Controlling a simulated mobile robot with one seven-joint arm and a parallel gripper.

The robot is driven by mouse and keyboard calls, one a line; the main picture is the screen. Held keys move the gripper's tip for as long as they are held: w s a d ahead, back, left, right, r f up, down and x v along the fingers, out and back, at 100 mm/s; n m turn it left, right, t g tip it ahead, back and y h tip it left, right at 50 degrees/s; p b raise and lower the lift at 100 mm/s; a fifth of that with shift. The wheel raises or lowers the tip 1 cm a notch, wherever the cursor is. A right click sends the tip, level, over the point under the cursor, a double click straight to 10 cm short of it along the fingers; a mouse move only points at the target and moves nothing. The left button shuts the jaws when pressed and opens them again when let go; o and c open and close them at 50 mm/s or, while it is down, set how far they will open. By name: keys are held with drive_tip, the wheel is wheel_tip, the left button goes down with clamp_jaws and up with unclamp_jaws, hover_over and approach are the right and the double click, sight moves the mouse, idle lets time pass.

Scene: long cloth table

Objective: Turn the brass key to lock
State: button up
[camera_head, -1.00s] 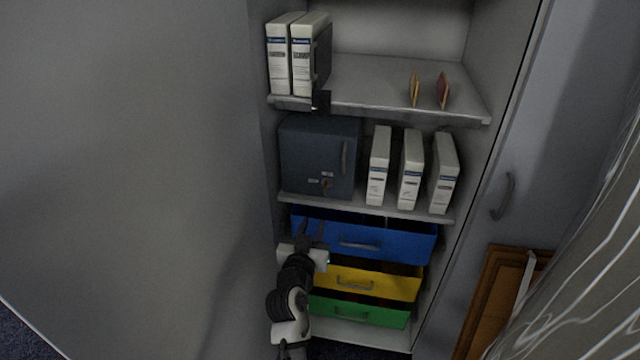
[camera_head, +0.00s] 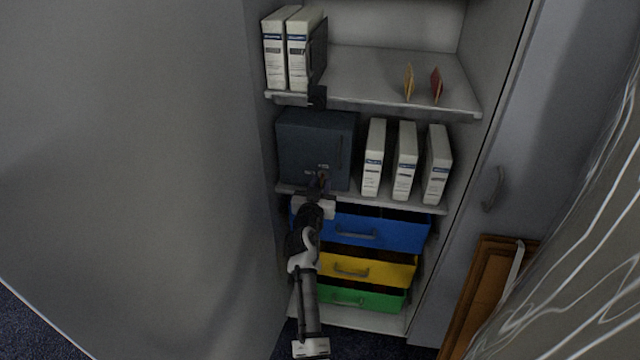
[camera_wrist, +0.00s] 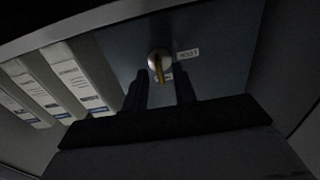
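The brass key (camera_wrist: 158,69) sits in a round silver lock on the front of a dark blue-grey safe box (camera_head: 300,145). The safe stands on the middle shelf of the cabinet. In the wrist view the key is upright in the picture, with small white labels beside it and behind its lower end. My gripper (camera_wrist: 162,88) is open, with its two dark fingers apart on either side of the key's lower end. I cannot tell whether either finger touches it. In the head view my gripper (camera_head: 319,183) is in front of the safe's lower front and partly hides the key.
White binders (camera_head: 404,160) stand to the right of the safe. Blue (camera_head: 385,230), yellow (camera_head: 390,270) and green (camera_head: 380,298) drawers lie below the shelf (camera_head: 400,203). A large grey door panel fills the left, and more binders (camera_head: 290,50) stand on the top shelf.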

drive_tip(key=shift+w, duration=0.1)
clamp_jaws()
idle(0.4)
drive_tip(key=n, duration=0.3)
drive_tip(key=shift+n, duration=0.4)
drive_tip(key=shift+a+f+n+p, duration=0.1)
drive_tip(key=shift+n+p, duration=0.65)
drive_tip(key=shift+n, duration=2.75)
drive_tip(key=shift+a+f+n+p, duration=0.1)
drive_tip(key=shift+n+p, duration=0.65)
drive_tip(key=shift+n, duration=2.75)
